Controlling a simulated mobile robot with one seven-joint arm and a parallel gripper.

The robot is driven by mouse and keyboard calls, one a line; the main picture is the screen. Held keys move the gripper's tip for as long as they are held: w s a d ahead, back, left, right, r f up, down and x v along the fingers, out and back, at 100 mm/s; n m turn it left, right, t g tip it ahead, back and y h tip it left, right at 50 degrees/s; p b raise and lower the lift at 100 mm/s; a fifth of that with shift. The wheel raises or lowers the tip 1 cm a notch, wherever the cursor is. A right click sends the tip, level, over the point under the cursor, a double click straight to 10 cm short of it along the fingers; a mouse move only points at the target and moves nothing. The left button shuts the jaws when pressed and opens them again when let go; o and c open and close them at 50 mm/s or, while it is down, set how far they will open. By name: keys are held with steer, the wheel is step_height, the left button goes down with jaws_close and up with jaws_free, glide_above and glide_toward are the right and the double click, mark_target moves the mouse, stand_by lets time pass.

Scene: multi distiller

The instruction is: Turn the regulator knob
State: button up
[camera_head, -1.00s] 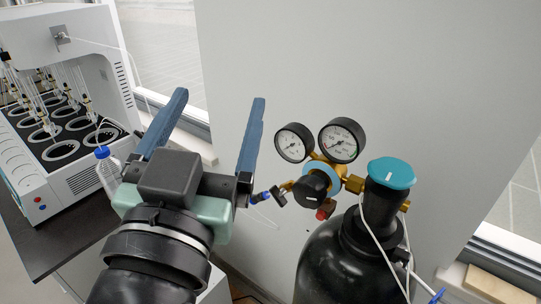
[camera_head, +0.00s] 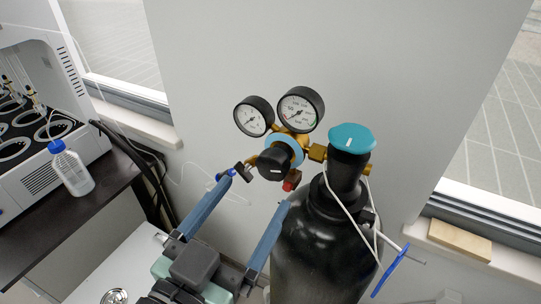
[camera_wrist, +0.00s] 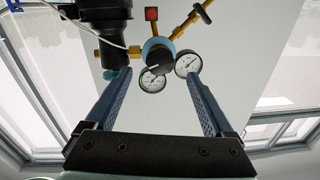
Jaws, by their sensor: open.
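The regulator knob (camera_head: 273,163) is a black round cap with a white line, in front of a light blue ring (camera_head: 286,147) on the brass regulator. Two gauges (camera_head: 254,116) (camera_head: 301,109) sit above it. My gripper (camera_head: 257,190) is open and empty, with its blue fingers pointing up toward the knob from below. The fingertips look a little short of the knob, apart from it. In the wrist view the knob (camera_wrist: 158,63) shows between the two fingers (camera_wrist: 158,85), beyond their tips.
A black gas cylinder (camera_head: 314,250) with a teal valve cap (camera_head: 351,138) and a white tube stands right of the regulator. A distiller (camera_head: 45,150) and a blue-capped bottle (camera_head: 71,168) are on the dark bench at left. The wall behind is bare.

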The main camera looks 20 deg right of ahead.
mark_target(268, 171)
steer(key=p+x, duration=0.2)
steer(key=x, duration=0.4)
steer(key=shift+w+d+r, duration=0.1)
steer(key=shift+r, duration=0.1)
steer(key=shift+w+d+f+p, duration=0.2)
steer(key=shift+w+d+p, duration=0.1)
steer(key=shift+w+d, duration=0.15)
steer(key=c, duration=1.4)
